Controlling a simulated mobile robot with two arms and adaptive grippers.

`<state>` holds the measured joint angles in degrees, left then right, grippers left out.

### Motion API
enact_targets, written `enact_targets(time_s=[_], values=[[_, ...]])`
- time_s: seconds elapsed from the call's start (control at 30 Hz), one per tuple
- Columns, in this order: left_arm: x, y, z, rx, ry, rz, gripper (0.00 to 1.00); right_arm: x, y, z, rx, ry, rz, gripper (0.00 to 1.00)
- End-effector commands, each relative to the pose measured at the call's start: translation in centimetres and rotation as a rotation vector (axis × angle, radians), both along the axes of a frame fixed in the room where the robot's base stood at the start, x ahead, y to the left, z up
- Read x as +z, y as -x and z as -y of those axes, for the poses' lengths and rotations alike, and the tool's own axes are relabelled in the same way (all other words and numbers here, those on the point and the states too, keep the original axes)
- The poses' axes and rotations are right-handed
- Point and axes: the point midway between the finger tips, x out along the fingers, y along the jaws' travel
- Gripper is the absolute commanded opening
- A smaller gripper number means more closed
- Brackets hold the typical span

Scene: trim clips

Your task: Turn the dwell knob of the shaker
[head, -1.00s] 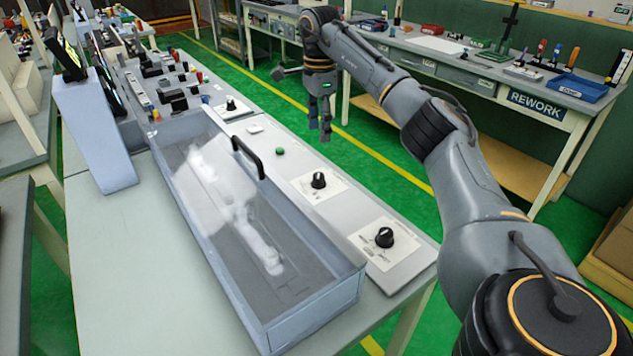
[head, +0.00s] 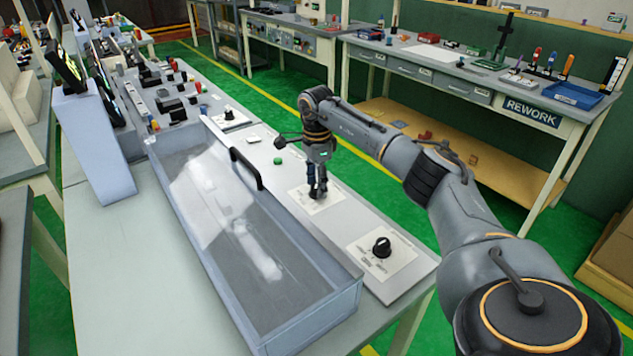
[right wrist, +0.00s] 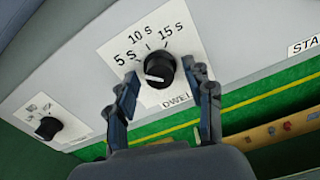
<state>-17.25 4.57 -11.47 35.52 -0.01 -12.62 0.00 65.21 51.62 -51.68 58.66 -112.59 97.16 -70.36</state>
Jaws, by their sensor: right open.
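The dwell knob (right wrist: 158,68) is a round black knob on a white label marked 5 S, 10 S and 15 S, with part of the word DWELL showing. A pale mark shows on its lower left side. My right gripper (right wrist: 163,84) is open, one finger on each side of the knob; I cannot tell whether they touch it. In the head view my right gripper (head: 318,190) points down over the middle label plate (head: 333,203) and hides the knob. The shaker has a long clear-lidded box (head: 300,320) beside the control panel. My left gripper is not in view.
A second black knob (head: 382,246) sits nearer on the panel; it also shows in the right wrist view (right wrist: 48,127). A green button (head: 278,160) and a black lid handle (head: 247,168) are close to my right gripper. A rework bench (head: 470,75) stands behind.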

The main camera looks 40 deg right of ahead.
Motion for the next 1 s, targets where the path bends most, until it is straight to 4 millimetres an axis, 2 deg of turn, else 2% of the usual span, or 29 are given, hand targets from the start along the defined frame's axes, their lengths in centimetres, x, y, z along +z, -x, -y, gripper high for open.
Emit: enact_targets(time_s=[0.17, 0.4, 0.43, 0.77, 1.0], values=[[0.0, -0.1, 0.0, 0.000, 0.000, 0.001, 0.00, 0.0, 0.0, 0.0, 0.000, 0.000, 0.000, 0.52], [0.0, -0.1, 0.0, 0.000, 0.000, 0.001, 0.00, 0.0, 0.0, 0.0, 0.000, 0.000, 0.000, 0.03], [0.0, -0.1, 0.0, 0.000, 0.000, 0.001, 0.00, 0.0, 0.0, 0.0, 0.000, 0.000, 0.000, 0.00], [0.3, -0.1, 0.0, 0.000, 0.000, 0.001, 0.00, 0.1, 0.0, 0.0, -0.039, 0.000, -0.001, 0.00], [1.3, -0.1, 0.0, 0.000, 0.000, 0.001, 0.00, 0.3, 0.0, 0.1, -0.178, 0.002, -0.002, 0.00]])
